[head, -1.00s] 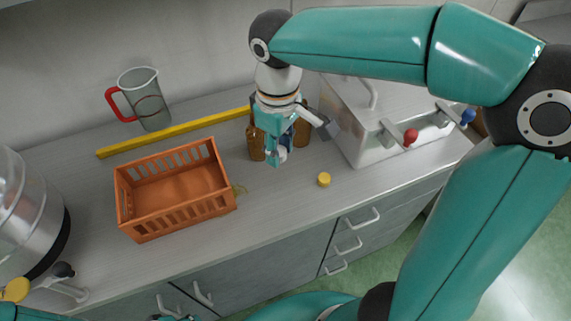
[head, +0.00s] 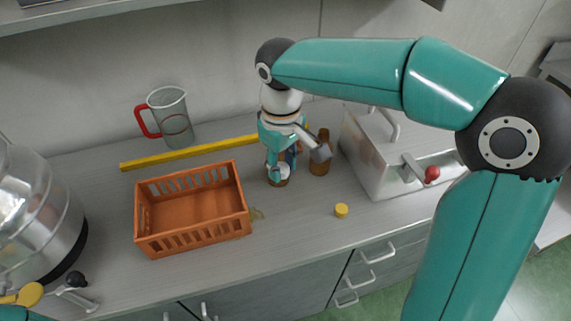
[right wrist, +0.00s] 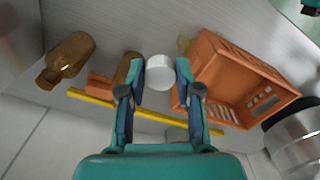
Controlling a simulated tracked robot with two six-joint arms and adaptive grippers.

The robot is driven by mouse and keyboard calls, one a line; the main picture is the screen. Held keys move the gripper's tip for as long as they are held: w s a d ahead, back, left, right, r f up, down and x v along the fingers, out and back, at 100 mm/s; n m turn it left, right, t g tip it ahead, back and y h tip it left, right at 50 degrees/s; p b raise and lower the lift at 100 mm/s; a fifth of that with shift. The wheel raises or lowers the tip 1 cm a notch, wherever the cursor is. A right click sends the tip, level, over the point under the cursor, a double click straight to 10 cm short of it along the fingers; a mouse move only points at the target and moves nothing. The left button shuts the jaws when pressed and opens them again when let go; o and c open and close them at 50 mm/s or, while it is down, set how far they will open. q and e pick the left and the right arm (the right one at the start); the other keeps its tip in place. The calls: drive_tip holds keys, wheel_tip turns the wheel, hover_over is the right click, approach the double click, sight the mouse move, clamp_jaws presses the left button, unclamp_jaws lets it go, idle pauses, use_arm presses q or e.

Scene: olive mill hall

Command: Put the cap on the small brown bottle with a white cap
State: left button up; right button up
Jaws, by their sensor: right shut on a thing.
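My right gripper (head: 279,174) is shut on a white cap (right wrist: 160,72), whose round top shows between the fingertips in the right wrist view. In the head view the gripper is low over the counter, in front of a small brown bottle (head: 279,183) that it mostly covers. In the right wrist view a brown bottle (right wrist: 124,68) shows partly behind the left-hand finger. I cannot tell whether the cap touches the bottle's neck. A second brown bottle (head: 320,158), with an uncapped neck, stands just right of the gripper.
An orange crate (head: 193,240) stands to the left, a yellow bar (head: 190,154) behind it. A jug with a red handle (head: 170,117) stands at the back. A yellow cap (head: 341,211) lies at the front. A metal box (head: 372,160) stands right, a steel tank (head: 38,225) left.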

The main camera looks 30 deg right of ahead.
drive_tip(key=w+f+m, duration=0.1)
drive_tip(key=w+f, duration=0.1)
drive_tip(key=f, duration=0.1)
drive_tip(key=w+a+f+m, duration=0.1)
drive_tip(key=w+f, duration=0.2)
drive_tip(key=f, duration=0.1)
drive_tip(key=w+a+f, duration=0.1)
drive_tip(key=w+f, duration=0.2)
drive_tip(key=f, duration=0.1)
drive_tip(key=shift+a+m, duration=0.1)
drive_tip(key=shift+m, duration=0.3)
